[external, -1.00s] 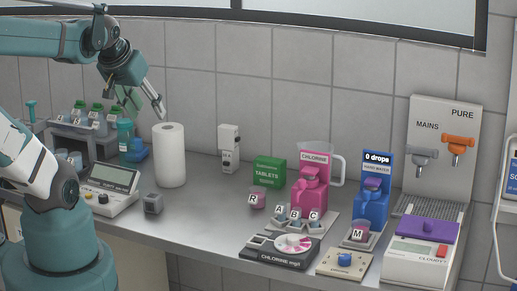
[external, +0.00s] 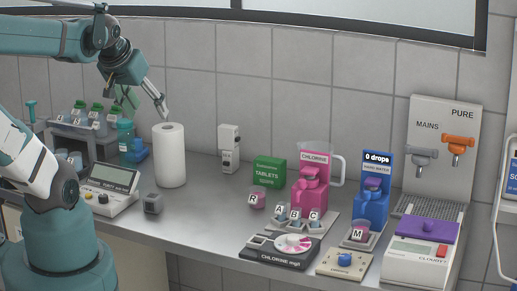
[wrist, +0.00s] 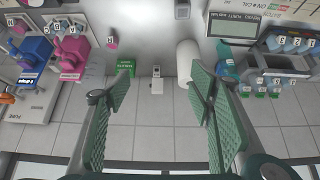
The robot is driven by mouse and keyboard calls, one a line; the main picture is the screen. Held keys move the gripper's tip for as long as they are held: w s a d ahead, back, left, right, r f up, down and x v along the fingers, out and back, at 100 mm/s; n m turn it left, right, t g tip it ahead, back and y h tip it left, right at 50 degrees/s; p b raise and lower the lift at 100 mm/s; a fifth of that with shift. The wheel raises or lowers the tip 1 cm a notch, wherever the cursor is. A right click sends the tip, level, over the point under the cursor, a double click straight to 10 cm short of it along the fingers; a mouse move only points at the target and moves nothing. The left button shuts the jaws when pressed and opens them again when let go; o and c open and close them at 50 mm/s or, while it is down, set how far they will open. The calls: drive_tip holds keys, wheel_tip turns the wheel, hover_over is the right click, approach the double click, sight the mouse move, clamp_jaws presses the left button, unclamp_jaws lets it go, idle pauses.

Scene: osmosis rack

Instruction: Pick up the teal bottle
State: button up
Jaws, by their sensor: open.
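The teal bottle (external: 125,136) stands upright at the left of the bench, in front of the grey rack and left of the paper towel roll. In the wrist view a teal shape that looks like this bottle (wrist: 228,70) shows right of the white roll, partly hidden near my right finger. My gripper (external: 147,105) is open and empty, high above the bench near the roll and above and right of the bottle. In the wrist view the green-padded fingers of my gripper (wrist: 160,84) are spread wide with nothing between them.
The paper towel roll (external: 170,156) stands close right of the bottle. A rack (external: 68,130) with several green-capped bottles is behind left, and a blue item (external: 139,151) sits beside it. A meter (external: 108,190) is in front. Bare bench (external: 205,205) lies right of the meter.

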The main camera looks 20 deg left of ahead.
drive_tip(key=w, duration=0.1)
drive_tip(key=n+g+p, duration=0.1)
drive_tip(key=n+g, duration=0.4)
drive_tip(key=n, duration=0.8)
hover_over(127, 131)
drive_tip(key=s+d, duration=0.2)
drive_tip(key=d, duration=0.5)
wheel_tip(127, 131, down, 11)
drive_tip(key=w+a+f+n, duration=0.1)
drive_tip(key=a+f, duration=0.1)
drive_tip(key=f, duration=0.1)
drive_tip(key=w+a+f+n+g, duration=0.1)
drive_tip(key=a+f, duration=0.2)
drive_tip(key=w+a+f+n+g, duration=0.1)
drive_tip(key=w+a+f, duration=0.1)
drive_tip(key=a+f, duration=0.1)
drive_tip(key=shift+a+f+n+p, duration=0.25)
drive_tip(key=shift+f+n+p, duration=0.05)
drive_tip(key=shift+a+f, duration=0.2)
drive_tip(key=shift+f, duration=0.1)
drive_tip(key=shift+f, duration=1.3)
drive_tip(key=shift+f, duration=0.1)
